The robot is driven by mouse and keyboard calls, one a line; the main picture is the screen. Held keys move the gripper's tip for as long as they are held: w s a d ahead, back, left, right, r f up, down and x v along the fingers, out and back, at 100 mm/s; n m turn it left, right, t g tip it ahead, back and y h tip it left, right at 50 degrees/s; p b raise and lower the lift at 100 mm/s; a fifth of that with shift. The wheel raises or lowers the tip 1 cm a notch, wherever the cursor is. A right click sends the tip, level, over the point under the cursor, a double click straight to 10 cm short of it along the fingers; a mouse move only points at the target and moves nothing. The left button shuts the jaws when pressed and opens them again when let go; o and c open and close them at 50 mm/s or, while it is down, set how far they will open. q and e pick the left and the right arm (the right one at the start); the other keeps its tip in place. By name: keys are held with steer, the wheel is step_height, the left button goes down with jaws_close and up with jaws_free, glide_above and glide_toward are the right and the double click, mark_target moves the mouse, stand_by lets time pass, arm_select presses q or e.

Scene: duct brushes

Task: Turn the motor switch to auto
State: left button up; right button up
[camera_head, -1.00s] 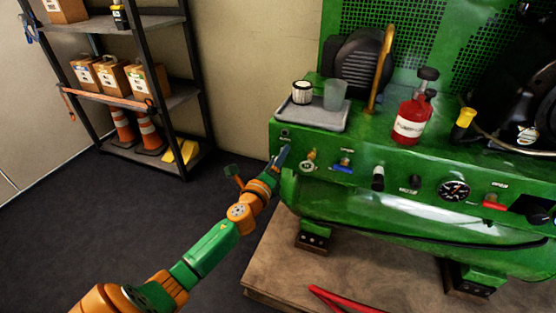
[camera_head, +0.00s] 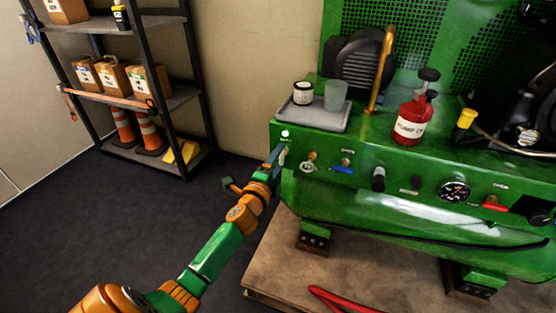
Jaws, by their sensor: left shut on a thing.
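The green compressor (camera_head: 385,160) stands at the right with its control panel facing me. My left gripper (camera_head: 279,156) is at the far left end of this panel. It is shut on the motor switch, which the fingers almost wholly hide, so its pointer position cannot be read. A small white lamp (camera_head: 285,133) just above the fingers is lit. The label below the lamp is too small to read. My right gripper is out of view.
To the right on the panel are a brass fitting (camera_head: 311,156), a blue-handled valve (camera_head: 343,168), a black knob (camera_head: 379,179) and a gauge (camera_head: 455,190). A tray (camera_head: 318,121) with two cups and a red bottle (camera_head: 412,116) stand on top. The floor at left is clear.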

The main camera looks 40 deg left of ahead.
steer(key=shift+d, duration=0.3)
arm_select(q)
steer(key=o, duration=1.4)
steer(key=shift+c, duration=0.2)
steer(key=p+v, duration=0.1)
steer(key=v, duration=0.6)
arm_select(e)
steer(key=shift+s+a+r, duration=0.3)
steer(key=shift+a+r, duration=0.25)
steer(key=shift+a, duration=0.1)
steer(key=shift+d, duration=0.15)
